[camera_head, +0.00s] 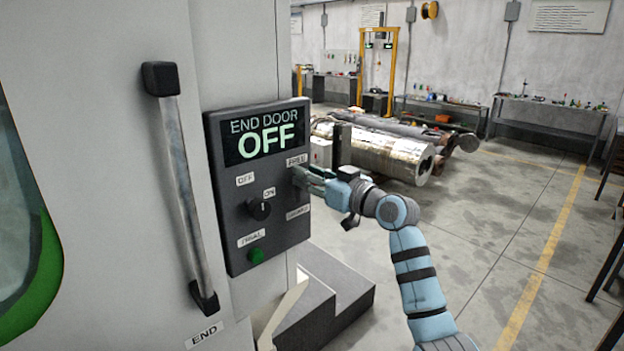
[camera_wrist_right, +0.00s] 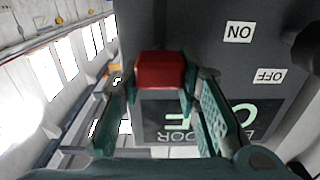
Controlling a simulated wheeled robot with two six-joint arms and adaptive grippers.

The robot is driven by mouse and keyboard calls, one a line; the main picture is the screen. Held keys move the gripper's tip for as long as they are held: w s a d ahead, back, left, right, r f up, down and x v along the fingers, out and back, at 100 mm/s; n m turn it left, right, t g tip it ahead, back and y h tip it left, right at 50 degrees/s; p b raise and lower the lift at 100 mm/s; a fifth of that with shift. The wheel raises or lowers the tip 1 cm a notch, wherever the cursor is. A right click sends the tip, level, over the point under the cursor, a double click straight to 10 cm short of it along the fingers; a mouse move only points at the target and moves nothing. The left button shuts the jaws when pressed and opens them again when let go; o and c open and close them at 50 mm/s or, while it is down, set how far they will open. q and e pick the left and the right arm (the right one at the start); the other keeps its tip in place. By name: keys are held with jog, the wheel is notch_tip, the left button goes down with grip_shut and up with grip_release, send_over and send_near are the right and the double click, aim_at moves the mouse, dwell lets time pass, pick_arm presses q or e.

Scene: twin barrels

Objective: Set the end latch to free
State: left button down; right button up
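The grey control panel (camera_head: 285,222) on the machine has a display reading "END DOOR OFF". At its right side are a "FREE" label (camera_head: 297,160) and a lower label (camera_head: 298,212) too blurred to read surely. My right gripper (camera_head: 303,178) is at the panel between these two labels and hides the latch there. In the right wrist view a red block (camera_wrist_right: 161,70), apparently the latch handle, sits between the fingertips of my right gripper (camera_wrist_right: 160,92). The fingers flank it closely; whether they press on it cannot be told. My left gripper is out of view.
A black OFF/ON knob (camera_head: 259,209) and a green button (camera_head: 256,256) are on the same panel. A long door handle (camera_head: 187,190) stands to the left. A dark grey step (camera_head: 330,285) lies below. Metal cylinders (camera_head: 385,152) lie behind; the floor at right is open.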

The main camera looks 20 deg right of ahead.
jog(key=o, duration=0.4)
jog(key=shift+a+r, duration=0.1)
jog(key=shift+a, duration=0.05)
jog(key=shift+s+d, duration=0.1)
jog(key=shift+d, duration=0.2)
jog(key=shift+s+d, duration=0.2)
jog(key=shift+s, duration=0.15)
jog(key=v, duration=1.1)
jog(key=shift+a, duration=0.15)
jog(key=shift+r, duration=0.1)
